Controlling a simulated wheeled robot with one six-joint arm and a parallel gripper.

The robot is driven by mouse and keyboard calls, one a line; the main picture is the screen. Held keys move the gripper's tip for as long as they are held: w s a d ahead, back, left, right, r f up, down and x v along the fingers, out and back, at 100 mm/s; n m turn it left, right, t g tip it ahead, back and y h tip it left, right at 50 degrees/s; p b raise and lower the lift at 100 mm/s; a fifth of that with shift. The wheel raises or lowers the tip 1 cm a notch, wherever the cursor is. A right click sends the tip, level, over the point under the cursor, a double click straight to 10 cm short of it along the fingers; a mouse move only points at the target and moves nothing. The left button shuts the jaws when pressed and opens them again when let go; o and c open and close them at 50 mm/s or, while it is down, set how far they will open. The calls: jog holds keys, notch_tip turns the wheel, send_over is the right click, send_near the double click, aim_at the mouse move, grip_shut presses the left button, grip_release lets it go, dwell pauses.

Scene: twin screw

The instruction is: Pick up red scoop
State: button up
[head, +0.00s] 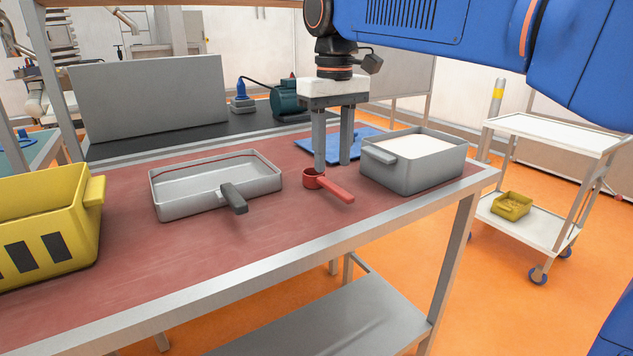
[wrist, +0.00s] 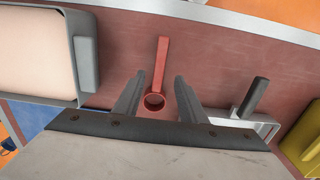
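The red scoop (head: 314,179) lies on the red-brown table top, its handle pointing to the front right in the head view. In the wrist view the scoop (wrist: 161,65) shows between the two fingers, its round cup nearest the palm and its handle pointing up the picture. My gripper (head: 332,166) points down over the scoop, with its fingers apart on either side of it in the wrist view. It is open and holds nothing. I cannot tell how far the fingertips are above the table, or whether one touches the cup.
A grey bin (head: 421,179) with white contents stands close to the right of the scoop. A grey tray (head: 185,207) with a dark handle (head: 233,197) is to the left, a yellow bin (head: 50,215) farther left. A blue mat (head: 367,136) lies behind. The table front is clear.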

aim_at(332, 184)
jog(key=shift+w+f, duration=0.15)
jog(key=shift+f, duration=2.6)
jog(key=shift+c, duration=0.7)
grip_shut()
